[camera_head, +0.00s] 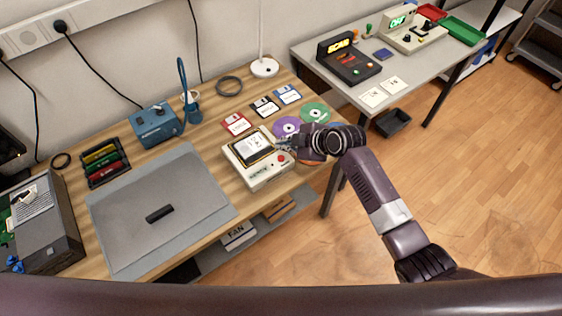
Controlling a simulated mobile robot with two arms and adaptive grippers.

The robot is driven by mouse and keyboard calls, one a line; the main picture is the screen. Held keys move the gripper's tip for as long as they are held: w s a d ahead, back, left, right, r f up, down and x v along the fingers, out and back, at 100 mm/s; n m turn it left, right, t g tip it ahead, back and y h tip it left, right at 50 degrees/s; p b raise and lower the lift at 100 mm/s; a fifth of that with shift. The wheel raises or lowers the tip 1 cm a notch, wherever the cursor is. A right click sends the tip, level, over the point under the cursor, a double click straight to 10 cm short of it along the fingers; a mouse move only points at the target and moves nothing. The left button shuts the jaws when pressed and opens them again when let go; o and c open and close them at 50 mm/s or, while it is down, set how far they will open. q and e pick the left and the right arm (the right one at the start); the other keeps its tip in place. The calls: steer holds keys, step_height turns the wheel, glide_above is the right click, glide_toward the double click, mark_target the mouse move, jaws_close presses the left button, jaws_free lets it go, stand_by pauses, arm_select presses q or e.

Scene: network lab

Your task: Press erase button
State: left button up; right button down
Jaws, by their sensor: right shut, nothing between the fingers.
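A cream-white device (262,173) stands on the wooden bench, right of the grey mat. A dark-framed unit with a white label (252,147) sits on its top. A red button (281,159) is at the right of its front top edge; the lettering on its front is too small to read surely. My right gripper (284,145) is shut and empty, just above and behind the red button at the device's right side. I cannot tell whether the fingertips touch the device. My left gripper is not in view.
Discs (288,127) and floppy disks (237,124) lie behind the device. A grey mat (190,215) bears a small black block (159,214). A blue soldering station (157,123) stands behind the mat. An opened computer case (45,220) is at far left. A second table (340,88) stands at right.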

mark_target(283, 159)
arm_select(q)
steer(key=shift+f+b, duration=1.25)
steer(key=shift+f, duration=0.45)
arm_select(e)
steer(key=shift+f, duration=2.05)
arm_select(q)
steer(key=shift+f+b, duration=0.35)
arm_select(e)
steer(key=shift+f, duration=0.4)
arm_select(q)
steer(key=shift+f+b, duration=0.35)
arm_select(e)
steer(key=shift+f, duration=0.4)
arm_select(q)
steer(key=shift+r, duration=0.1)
arm_select(e)
steer(key=shift+r, duration=0.1)
arm_select(q)
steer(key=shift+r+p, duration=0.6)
steer(key=shift+p, duration=0.1)
arm_select(e)
steer(key=shift+r, duration=0.75)
step_height(283, 159, up, 5)
steer(key=p, duration=0.4)
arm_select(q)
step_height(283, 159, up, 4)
